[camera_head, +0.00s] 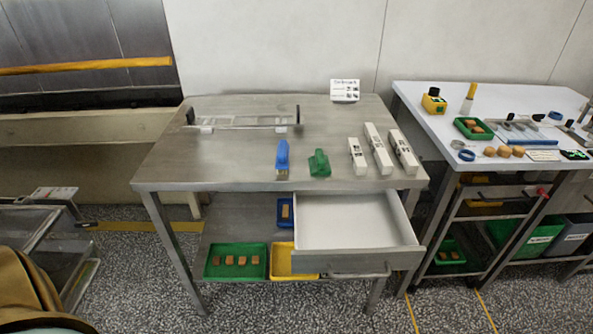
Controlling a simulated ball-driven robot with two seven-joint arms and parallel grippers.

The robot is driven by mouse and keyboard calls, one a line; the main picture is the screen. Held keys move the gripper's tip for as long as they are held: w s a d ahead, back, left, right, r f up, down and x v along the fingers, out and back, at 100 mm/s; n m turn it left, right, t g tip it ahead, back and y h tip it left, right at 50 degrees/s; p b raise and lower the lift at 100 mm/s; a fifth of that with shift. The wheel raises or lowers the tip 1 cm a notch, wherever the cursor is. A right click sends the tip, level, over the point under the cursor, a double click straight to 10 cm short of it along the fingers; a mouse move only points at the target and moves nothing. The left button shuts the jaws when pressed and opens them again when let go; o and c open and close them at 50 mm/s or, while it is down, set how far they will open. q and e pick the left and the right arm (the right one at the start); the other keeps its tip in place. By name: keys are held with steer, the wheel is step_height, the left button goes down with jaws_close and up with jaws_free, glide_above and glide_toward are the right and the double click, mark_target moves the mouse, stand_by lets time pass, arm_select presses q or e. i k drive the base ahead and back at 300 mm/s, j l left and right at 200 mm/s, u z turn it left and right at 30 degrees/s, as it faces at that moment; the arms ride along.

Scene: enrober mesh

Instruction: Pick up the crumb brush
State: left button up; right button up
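A blue hand tool (282,157) lies near the front edge of the steel table (235,150), left of a green hand tool (319,163). Both have a handle-like shape and look like small brushes or scrapers. They lie apart, with a narrow gap between them. I cannot tell for certain which one is the crumb brush, as bristles are too small to make out. Neither of my grippers is in view.
Several white boxes (377,150) stand right of the green tool. A wire frame (245,120) lies at the back left. An empty drawer (345,220) stands open below the front edge. A second cluttered table (470,108) stands right. The left tabletop is clear.

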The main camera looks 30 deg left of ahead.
mark_target(283, 156)
steer(key=i+l+u, duration=0.5)
steer(key=u, duration=0.2)
steer(key=i+l+u, duration=0.15)
steer(key=l+u, duration=0.2)
